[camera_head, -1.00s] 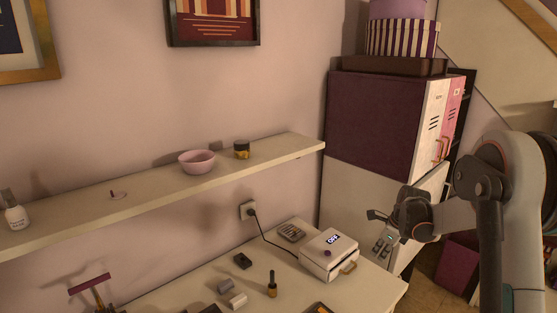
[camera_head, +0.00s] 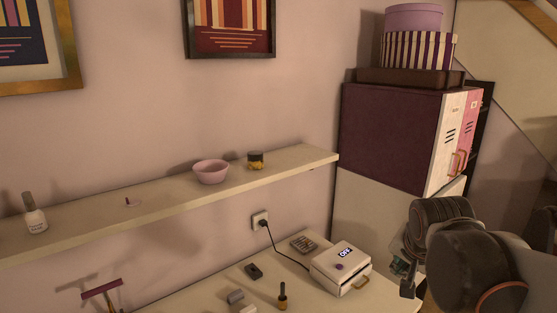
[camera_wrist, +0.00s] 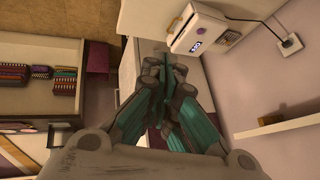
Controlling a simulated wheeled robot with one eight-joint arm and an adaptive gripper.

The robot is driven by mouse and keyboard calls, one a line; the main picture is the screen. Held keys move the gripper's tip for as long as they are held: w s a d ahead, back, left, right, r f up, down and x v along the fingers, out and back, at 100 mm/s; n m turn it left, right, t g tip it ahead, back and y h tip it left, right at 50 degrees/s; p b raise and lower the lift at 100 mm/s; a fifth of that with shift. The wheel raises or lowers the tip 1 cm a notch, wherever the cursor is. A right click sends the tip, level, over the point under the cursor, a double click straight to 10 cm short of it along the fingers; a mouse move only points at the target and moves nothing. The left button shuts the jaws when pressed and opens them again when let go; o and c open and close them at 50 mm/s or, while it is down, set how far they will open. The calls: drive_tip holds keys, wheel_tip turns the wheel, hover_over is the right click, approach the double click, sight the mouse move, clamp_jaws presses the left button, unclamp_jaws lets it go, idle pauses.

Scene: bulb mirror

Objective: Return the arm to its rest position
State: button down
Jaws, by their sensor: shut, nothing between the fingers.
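My gripper (camera_head: 407,276) hangs at the lower right in the head view, beside the right end of the white table and partly hidden by my own arm. In the wrist view, its fingers (camera_wrist: 166,82) are closed together with nothing between them. My arm is bent, with its dark joints close to the head camera. The gripper appears apart from the table and the white box-like device (camera_head: 341,267), which also shows in the wrist view (camera_wrist: 200,27).
Small items lie on the table (camera_head: 393,300). A dark purple cabinet (camera_head: 390,137) stands behind the gripper. A cord runs from the device to a wall socket (camera_head: 260,221).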

drive_tip(key=s+a+f+n+y+b, duration=0.1)
drive_tip(key=s+a+f+n, duration=0.1)
drive_tip(key=s+a+n, duration=0.2)
drive_tip(key=s+a+f+n+y+b, duration=0.1)
drive_tip(key=s+a+f+n, duration=0.1)
drive_tip(key=s, duration=0.9)
drive_tip(key=a+n, duration=0.1)
drive_tip(key=n, duration=0.1)
drive_tip(key=shift+a+f+n, duration=0.15)
drive_tip(key=shift+a+n, duration=0.2)
drive_tip(key=shift+n, duration=0.05)
